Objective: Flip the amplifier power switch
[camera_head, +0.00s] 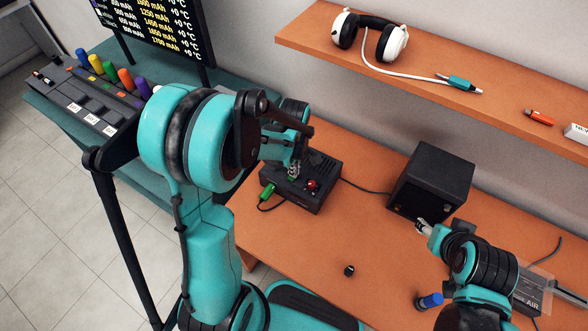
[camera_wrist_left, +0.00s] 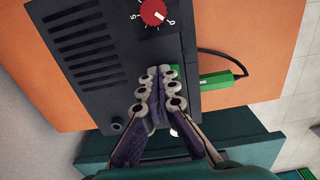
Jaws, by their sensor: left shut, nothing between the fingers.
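The amplifier (camera_head: 325,180) is a dark box on the orange desk, with a red knob (camera_head: 311,184) on its front. In the left wrist view the amplifier (camera_wrist_left: 95,55) shows vent slots and a red dial (camera_wrist_left: 153,12). My left gripper (camera_head: 294,172) is at the amplifier's front, left of the knob. In its wrist view the left gripper (camera_wrist_left: 160,78) is shut and empty, its fingertips over a small green part (camera_wrist_left: 175,72), probably the power switch, mostly hidden. I cannot tell whether they touch. My right gripper (camera_head: 423,226) is near the black speaker; its opening is unclear.
A green plug (camera_head: 268,191) with a cable sits in the amplifier's left front. The black speaker (camera_head: 432,180) stands to the right. A small black knob (camera_head: 349,270) lies on the desk (camera_head: 300,250). Headphones (camera_head: 370,37) lie on the shelf above.

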